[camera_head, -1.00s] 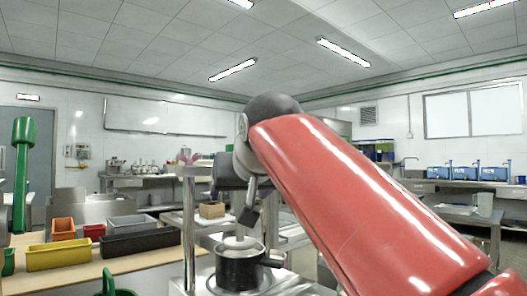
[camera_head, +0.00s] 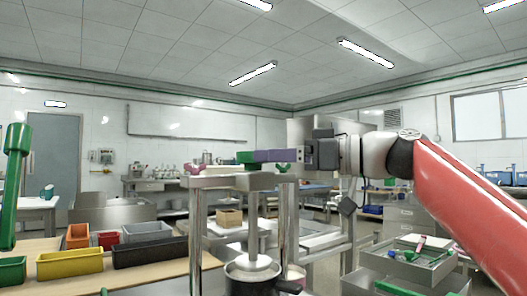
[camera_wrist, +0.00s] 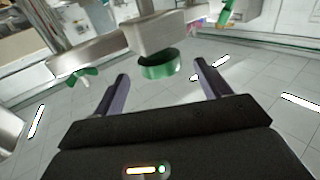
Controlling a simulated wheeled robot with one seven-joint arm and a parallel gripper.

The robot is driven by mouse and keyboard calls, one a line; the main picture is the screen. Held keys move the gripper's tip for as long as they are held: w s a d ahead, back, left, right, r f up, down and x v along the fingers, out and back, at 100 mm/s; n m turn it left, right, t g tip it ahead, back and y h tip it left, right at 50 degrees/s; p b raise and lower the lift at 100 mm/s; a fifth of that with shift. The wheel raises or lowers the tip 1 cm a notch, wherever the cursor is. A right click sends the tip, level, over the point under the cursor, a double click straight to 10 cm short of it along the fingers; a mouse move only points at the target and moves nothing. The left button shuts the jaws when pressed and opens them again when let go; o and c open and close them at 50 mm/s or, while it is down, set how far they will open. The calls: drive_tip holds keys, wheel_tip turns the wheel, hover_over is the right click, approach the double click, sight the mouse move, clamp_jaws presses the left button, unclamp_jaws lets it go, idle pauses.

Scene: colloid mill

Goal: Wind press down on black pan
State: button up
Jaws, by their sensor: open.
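The press is a metal frame with upright posts and a crossbeam (camera_head: 214,181) on top. Its central rod (camera_head: 252,235) runs down into the black pan (camera_head: 249,279), whose lower part is cut off by the picture's bottom edge. A green knob (camera_head: 245,157) sits above the crossbeam. My gripper (camera_head: 260,156) reaches in level from the right at the knob's height. In the wrist view, the green knob (camera_wrist: 160,66) lies ahead between my two spread purple fingers, apparently apart from both. The gripper is open and empty. The pan is not clearly seen in the wrist view.
A wing nut (camera_head: 282,168) sits at the crossbeam's right end, close below my fingers. Yellow (camera_head: 70,264) and black (camera_head: 150,250) bins stand on the bench at left. A tray with tools (camera_head: 410,262) is at right.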

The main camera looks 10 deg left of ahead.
drive_tip(key=shift+w+a+p, duration=0.15)
drive_tip(key=shift+a+p, duration=0.1)
drive_tip(key=shift+a, duration=0.65)
drive_tip(key=shift+w+a+p, duration=0.1)
drive_tip(key=shift+a+p, duration=0.15)
drive_tip(key=shift+a, duration=0.6)
drive_tip(key=shift+c, duration=0.3)
drive_tip(key=c, duration=0.9)
